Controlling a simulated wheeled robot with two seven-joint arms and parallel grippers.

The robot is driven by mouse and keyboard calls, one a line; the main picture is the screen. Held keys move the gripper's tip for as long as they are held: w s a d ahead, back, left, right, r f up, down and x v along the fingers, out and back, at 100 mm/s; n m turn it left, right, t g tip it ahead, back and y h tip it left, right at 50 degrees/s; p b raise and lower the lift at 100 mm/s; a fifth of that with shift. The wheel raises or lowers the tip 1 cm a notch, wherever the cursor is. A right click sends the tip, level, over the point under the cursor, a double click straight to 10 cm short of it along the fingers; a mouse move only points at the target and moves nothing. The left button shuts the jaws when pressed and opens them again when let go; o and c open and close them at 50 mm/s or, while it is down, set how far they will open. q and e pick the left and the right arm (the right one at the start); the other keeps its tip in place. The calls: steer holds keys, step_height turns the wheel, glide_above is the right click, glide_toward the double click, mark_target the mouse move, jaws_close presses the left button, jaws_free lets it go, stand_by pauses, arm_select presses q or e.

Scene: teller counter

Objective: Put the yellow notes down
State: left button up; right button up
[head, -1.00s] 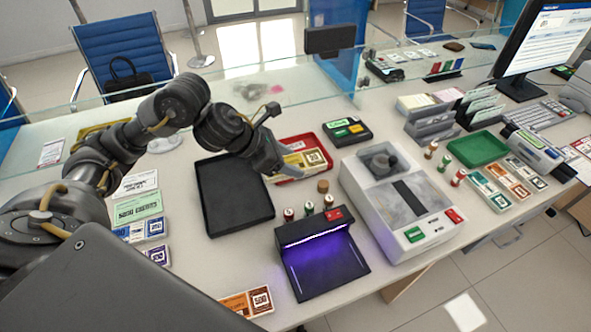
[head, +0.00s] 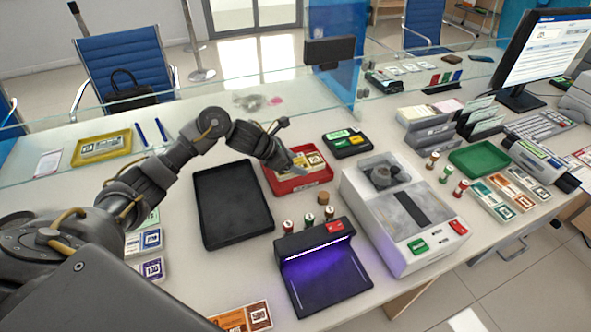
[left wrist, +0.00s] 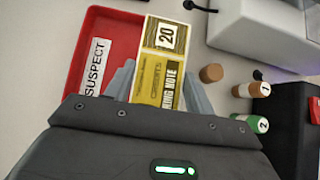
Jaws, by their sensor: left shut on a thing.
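My left gripper (head: 291,166) is at the red tray (head: 300,187) and is shut on the yellow notes (head: 314,161). In the left wrist view the fingers (left wrist: 158,72) grip the sides of the yellow notes (left wrist: 160,88), a flat bundle marked 20. The red tray (left wrist: 115,26) has a SUSPECT label on its left part. There the notes overlap its right side; in the head view they appear within its rim. I cannot tell whether they touch the tray floor. My right gripper is not in view.
A black tray (head: 233,238) lies left of the red tray. A purple-lit device (head: 325,270) and a counting machine (head: 405,215) stand in front and right. A cork (head: 323,198) and small rolls stand close by. A yellow tray (head: 75,158) sits far left; a glass screen runs behind.

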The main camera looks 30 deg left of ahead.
arm_select(q)
steer(key=shift+w+a+f, duration=0.2)
steer(key=shift+w+f, duration=0.35)
steer(key=shift+f, duration=0.15)
steer(key=shift+w+f, duration=0.1)
step_height(320, 180, down, 3)
steer(key=shift+w+f+p, duration=0.15)
steer(key=shift+p, duration=0.45)
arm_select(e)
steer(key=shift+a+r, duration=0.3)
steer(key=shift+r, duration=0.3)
arm_select(q)
steer(key=shift+f, duration=0.2)
steer(key=o, duration=0.8)
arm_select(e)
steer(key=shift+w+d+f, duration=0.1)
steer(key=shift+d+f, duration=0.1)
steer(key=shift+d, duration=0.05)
arm_select(q)
steer(key=shift+r, duration=0.1)
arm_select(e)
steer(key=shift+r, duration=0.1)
